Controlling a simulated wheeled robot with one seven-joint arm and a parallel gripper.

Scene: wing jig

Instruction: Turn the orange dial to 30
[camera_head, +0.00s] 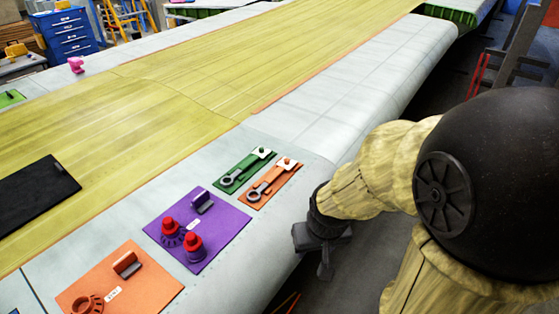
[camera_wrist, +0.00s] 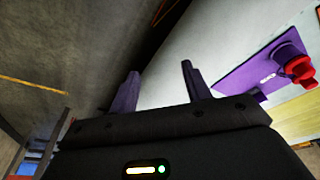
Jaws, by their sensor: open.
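The orange panel (camera_head: 140,280) lies on the wing surface at the lower left of the head view. An orange dial (camera_head: 87,304) with a notched rim sits on it, partly cut off by the bottom edge, so its setting cannot be read. A small white label and a brown-orange block (camera_head: 127,263) are on the same panel. My gripper (camera_head: 316,258) is off the wing's right edge, well to the right of the orange dial, pointing down. In the wrist view my gripper (camera_wrist: 160,88) shows two fingers apart with nothing between them. The orange dial is not visible in the wrist view.
A purple panel (camera_head: 222,232) with red knobs (camera_head: 194,245) lies beyond the orange one; it also shows in the wrist view (camera_wrist: 250,75). Green (camera_head: 243,172) and orange (camera_head: 268,188) latch panels lie farther along. A black mat (camera_head: 35,192) is at left.

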